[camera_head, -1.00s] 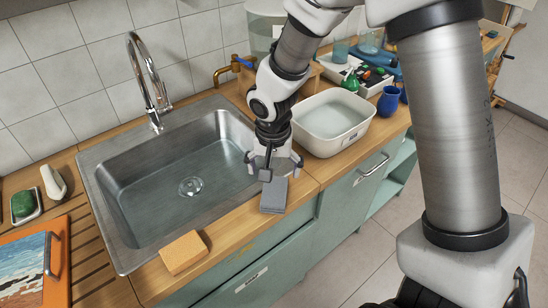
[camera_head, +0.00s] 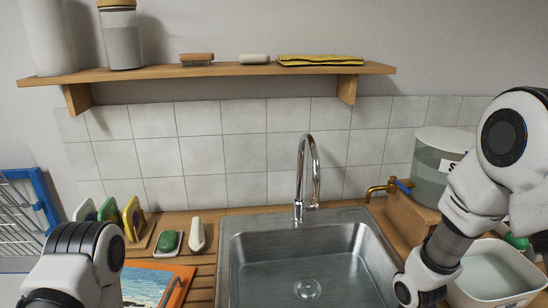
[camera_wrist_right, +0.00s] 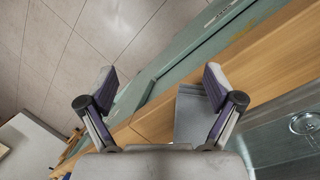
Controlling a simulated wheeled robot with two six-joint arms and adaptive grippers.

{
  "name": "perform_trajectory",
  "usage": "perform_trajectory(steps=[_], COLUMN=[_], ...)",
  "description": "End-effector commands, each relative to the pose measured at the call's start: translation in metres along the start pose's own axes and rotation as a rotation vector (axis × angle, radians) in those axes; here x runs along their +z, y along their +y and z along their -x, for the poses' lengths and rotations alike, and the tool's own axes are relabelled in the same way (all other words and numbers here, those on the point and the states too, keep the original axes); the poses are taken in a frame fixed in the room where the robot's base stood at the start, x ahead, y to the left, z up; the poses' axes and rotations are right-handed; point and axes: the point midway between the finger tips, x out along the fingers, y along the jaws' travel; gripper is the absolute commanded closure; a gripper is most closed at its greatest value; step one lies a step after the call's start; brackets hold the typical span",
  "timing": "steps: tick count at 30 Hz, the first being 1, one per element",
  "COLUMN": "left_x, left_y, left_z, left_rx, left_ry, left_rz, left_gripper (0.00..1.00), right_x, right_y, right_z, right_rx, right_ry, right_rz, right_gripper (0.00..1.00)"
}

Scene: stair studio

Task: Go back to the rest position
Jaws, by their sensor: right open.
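My right gripper (camera_wrist_right: 160,82) is open and shows in the right wrist view, its two fingers wide apart above the wooden counter's front edge. A flat grey block (camera_wrist_right: 190,118) lies on the counter below, beside the right finger and partly covered by it. The gap between the fingers holds nothing that I can see. In the head view my right arm comes in at the right, and its gripper is out of the picture. Part of my left arm shows at the bottom left; its gripper is not visible.
A steel sink (camera_head: 305,270) with a tall faucet (camera_head: 300,180) is in the middle. A white basin (camera_head: 490,275) stands right of it, partly behind my right arm. A wooden shelf (camera_head: 225,72) runs above. A blue-framed rack (camera_head: 42,200) stands at the left.

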Motion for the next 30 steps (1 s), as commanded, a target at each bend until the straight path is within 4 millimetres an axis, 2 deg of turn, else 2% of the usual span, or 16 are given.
perform_trajectory(steps=[1, 3, 6, 9, 12, 14, 20, 30], left_x=[0.000, 0.000, 0.000, 0.000, 0.000, 0.000, 0.000, 0.000], left_y=[0.000, 0.000, 0.000, 0.000, 0.000, 0.000, 0.000, 0.000], left_z=[0.000, 0.000, 0.000, 0.000, 0.000, 0.000, 0.000, 0.000], left_rx=[0.000, 0.000, 0.000, 0.000, 0.000, 0.000, 0.000, 0.000], left_ry=[0.000, 0.000, 0.001, 0.000, 0.000, 0.000, 0.000, 0.000], left_rz=[0.000, 0.000, 0.000, 0.000, 0.000, 0.000, 0.000, 0.000], left_gripper=[0.64, 0.64, 0.64, 0.64, 0.64, 0.64, 0.64, 0.64], right_x=[0.021, 0.049, 0.086, 0.120, 0.137, 0.136, 0.096, 0.096], right_y=[0.010, 0.020, 0.034, 0.047, 0.054, 0.052, 0.027, 0.027], right_z=[-0.037, -0.080, -0.130, -0.172, -0.198, -0.205, -0.198, -0.198], right_rx=[0.050, 0.080, 0.079, 0.045, -0.016, -0.058, -0.158, -0.158], right_ry=[-0.075, -0.150, -0.220, -0.250, -0.205, -0.142, 0.140, 0.140], right_rz=[0.002, 0.021, 0.077, 0.163, 0.270, 0.341, 0.573, 0.573], right_gripper=[0.09, 0.09, 0.09, 0.09, 0.09, 0.09, 0.09, 0.09])
